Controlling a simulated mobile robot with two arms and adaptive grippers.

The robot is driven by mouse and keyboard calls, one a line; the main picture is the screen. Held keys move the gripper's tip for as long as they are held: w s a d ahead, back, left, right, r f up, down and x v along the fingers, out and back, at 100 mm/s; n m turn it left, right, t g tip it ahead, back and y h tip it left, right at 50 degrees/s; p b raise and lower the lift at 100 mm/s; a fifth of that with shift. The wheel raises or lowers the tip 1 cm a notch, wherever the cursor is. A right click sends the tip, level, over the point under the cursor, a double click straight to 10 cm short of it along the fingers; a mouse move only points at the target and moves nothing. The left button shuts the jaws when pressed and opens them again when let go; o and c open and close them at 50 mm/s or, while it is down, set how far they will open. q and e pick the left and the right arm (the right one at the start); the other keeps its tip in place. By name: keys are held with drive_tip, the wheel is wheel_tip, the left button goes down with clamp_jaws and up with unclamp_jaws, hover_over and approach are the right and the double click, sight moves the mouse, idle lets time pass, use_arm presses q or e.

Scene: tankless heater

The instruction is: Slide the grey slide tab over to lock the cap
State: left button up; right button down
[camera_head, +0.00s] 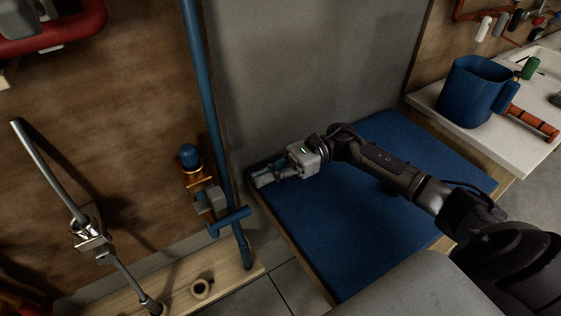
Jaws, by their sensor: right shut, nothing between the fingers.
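A blue cap (190,155) sits on a copper-coloured fitting (197,178) on the wall, left of centre. A grey block (211,199), which looks like the slide tab, is just below the cap beside the blue pipe. I cannot tell its exact position relative to the cap. My right gripper (262,180) reaches in from the right over the blue mat. It is shut and empty, its fingertips pointing left, apart from the tab and to the right of the blue pipe. My left gripper is not in view.
A tall blue pipe (208,95) with a blue handle (229,221) stands between my gripper and the fitting. A metal pipe (50,172) leans at left. A tape roll (201,288) lies on the wooden ledge. A blue jug (470,92) stands on the right counter.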

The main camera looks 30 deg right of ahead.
sight(220, 198)
use_arm(q)
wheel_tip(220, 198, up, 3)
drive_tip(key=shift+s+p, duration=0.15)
drive_tip(key=shift+p, duration=1)
use_arm(e)
drive_tip(key=a, duration=0.6)
drive_tip(key=shift+a, duration=0.3)
drive_tip(key=shift+s, duration=0.1)
drive_tip(key=a+b, duration=0.1)
drive_tip(key=a, duration=0.2)
drive_tip(key=shift+s+f+b, duration=0.1)
drive_tip(key=shift+f+b, duration=0.1)
drive_tip(key=shift+b, duration=0.2)
drive_tip(key=shift+a+r, duration=0.1)
drive_tip(key=shift+a, duration=0.2)
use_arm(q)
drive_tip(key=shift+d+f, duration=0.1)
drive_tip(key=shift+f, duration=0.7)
use_arm(e)
drive_tip(key=shift+d, duration=0.1)
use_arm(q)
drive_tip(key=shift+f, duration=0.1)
